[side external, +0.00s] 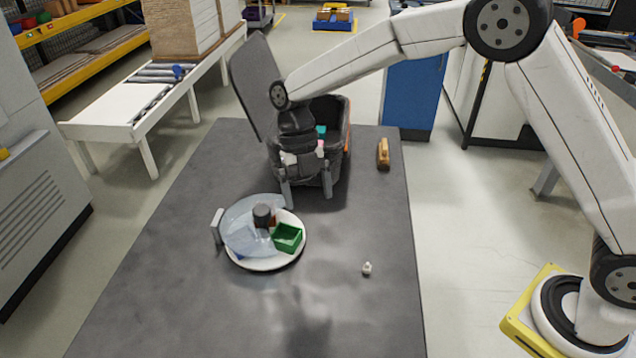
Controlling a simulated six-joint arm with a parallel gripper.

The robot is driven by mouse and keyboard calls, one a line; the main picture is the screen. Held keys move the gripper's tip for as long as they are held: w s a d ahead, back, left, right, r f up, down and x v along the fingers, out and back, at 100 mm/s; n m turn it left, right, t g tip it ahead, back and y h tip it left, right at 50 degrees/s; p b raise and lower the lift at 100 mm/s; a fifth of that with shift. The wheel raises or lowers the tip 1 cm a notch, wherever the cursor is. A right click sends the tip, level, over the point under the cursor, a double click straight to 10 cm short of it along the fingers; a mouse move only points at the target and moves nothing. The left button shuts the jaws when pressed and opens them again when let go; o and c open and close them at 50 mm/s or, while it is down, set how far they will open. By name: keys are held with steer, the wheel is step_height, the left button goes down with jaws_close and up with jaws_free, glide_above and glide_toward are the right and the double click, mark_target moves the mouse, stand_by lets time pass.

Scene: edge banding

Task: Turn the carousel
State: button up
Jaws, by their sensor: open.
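The carousel (265,264) is a round white turntable on the dark table. A translucent cover spans its back and left part, with a grey upright tab (217,226) at its left edge. On it stand a green open box (287,238) at the right, a dark round knob or cup (262,215) near the middle, and something reddish-brown beside that. My gripper (307,198) is open and empty, pointing down behind and to the right of the carousel, in front of the black bin. I cannot tell its exact height above the table.
A black bin (338,140) with a raised lid (255,85) and small items inside stands behind my gripper. A wooden-handled brush (383,153) lies at the back right. A small white object (367,268) sits right of the carousel. The table's front (220,325) is clear.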

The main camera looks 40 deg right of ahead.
steer(key=shift+s+d+r, duration=0.1)
steer(key=shift+s+r, duration=0.05)
steer(key=shift+s, duration=0.2)
steer(key=shift+w+f, duration=0.15)
steer(key=shift+f, duration=0.05)
steer(key=c, duration=0.8)
steer(key=shift+w+f+m+t+y, duration=0.3)
steer(key=shift+w+f+m, duration=0.4)
steer(key=shift+m, duration=0.3)
jaws_close()
steer(key=w+f+m+t+y, duration=0.1)
steer(key=w+f+m+t, duration=0.1)
steer(key=w+f+m, duration=0.2)
steer(key=f+m, duration=0.1)
steer(key=m, duration=0.2)
steer(key=shift+w+f+y, duration=0.2)
steer(key=shift+y, duration=0.1)
